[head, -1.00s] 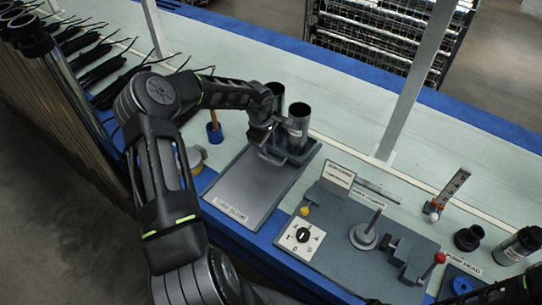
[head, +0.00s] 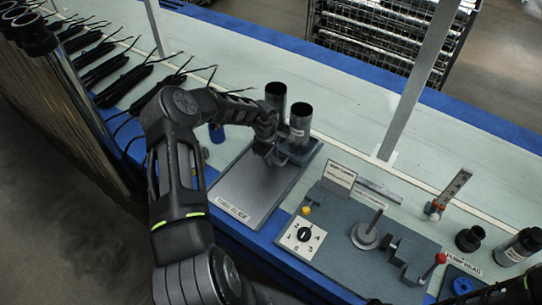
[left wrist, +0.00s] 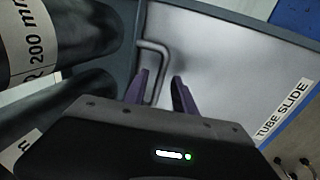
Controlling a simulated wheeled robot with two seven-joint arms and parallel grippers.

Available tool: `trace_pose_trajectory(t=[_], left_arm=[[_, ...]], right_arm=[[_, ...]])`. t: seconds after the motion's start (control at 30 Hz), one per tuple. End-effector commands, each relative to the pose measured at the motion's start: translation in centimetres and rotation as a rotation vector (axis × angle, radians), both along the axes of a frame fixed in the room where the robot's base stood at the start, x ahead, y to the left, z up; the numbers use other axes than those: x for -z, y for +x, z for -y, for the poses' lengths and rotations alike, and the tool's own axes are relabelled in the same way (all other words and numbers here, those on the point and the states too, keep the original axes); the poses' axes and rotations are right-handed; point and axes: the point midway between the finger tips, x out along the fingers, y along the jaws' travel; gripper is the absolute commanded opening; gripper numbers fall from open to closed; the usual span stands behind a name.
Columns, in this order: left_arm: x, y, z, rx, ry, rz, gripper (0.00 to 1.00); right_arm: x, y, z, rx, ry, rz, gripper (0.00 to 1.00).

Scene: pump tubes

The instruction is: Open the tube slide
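The tube slide (head: 238,190) is a grey plate with a TUBE SLIDE label at its front edge. It lies left of the control panel, with two dark upright tubes (head: 275,95) (head: 300,122) at its back end. My left gripper (head: 268,157) is low over the slide, just in front of the tubes. In the left wrist view, its two fingers (left wrist: 160,82) are apart, with part of the slide's bent metal handle (left wrist: 151,45) between them, closest to the left finger. Contact cannot be told. My right gripper is not clearly shown.
The control panel (head: 340,262) with a dial, a post and a red-knobbed lever stands right of the slide. A grey upright post (head: 405,100) rises behind it. Several black tools (head: 100,72) lie at the back left.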

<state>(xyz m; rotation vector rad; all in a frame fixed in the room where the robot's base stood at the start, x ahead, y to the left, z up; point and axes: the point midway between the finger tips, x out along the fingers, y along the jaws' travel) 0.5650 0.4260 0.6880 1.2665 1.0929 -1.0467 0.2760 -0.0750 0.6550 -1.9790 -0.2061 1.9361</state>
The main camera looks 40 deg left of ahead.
Motion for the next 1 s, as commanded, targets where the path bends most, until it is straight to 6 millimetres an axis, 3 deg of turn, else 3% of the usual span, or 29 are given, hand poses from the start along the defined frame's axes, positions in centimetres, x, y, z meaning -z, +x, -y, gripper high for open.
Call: trace_pose_trajectory(t=[0.43,1.0], left_arm=[[-0.03,-0.02,0.0,0.0,0.0,0.0,0.0],[-0.03,-0.03,0.0,0.0,0.0,0.0,0.0]], right_arm=[[0.0,-0.01,0.0,0.0,0.0,0.0,0.36],[0.0,0.0,0.0,0.0,0.0,0.0,0.36]])
